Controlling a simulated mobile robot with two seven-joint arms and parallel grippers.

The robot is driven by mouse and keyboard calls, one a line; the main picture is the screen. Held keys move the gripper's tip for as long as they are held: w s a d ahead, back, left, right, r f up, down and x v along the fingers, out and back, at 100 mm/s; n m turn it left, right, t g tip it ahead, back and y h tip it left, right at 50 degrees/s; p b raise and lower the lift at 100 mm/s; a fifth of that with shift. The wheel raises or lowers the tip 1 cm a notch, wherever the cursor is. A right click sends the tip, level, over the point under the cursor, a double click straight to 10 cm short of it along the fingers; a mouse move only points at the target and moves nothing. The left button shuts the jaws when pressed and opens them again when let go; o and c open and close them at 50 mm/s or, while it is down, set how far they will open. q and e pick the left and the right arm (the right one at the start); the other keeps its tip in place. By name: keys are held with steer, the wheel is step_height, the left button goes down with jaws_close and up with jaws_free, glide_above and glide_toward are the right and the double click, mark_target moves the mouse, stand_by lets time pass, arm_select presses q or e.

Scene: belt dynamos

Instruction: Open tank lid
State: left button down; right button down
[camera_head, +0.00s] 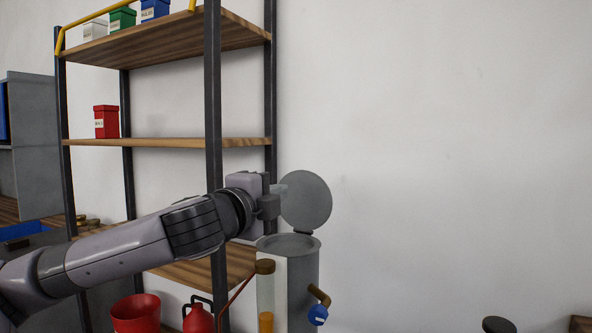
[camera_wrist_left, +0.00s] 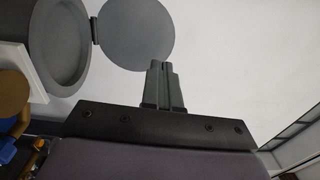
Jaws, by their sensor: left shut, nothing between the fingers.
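The grey cylindrical tank (camera_head: 303,280) stands to the right of the shelf rack. Its round grey lid (camera_head: 307,201) is hinged up and stands roughly upright above the back of the rim. In the left wrist view the lid (camera_wrist_left: 135,33) is swung away from the tank's open mouth (camera_wrist_left: 60,45). My left gripper (camera_head: 279,189) is beside the lid, on its left in the head view. Its fingers (camera_wrist_left: 162,66) are shut and empty, close to the lid's edge; I cannot tell whether they touch it. My right gripper is not in view.
A wood-and-metal shelf rack (camera_head: 213,120) stands left of the tank, behind my left arm. A brown-capped clear tube (camera_head: 265,285) and a blue valve handle (camera_head: 317,315) are at the tank's front. A red bucket (camera_head: 136,314) and red can (camera_head: 198,319) are lower left. Wall space right is clear.

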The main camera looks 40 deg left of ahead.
mark_target(301, 182)
arm_select(q)
steer(key=p+x, duration=0.5)
steer(key=x, duration=0.2)
steer(key=shift+r, duration=0.1)
steer(key=shift+w+a+p, duration=0.2)
steer(key=shift+w+p, duration=0.1)
steer(key=shift+w, duration=0.35)
steer(key=shift+a, duration=0.15)
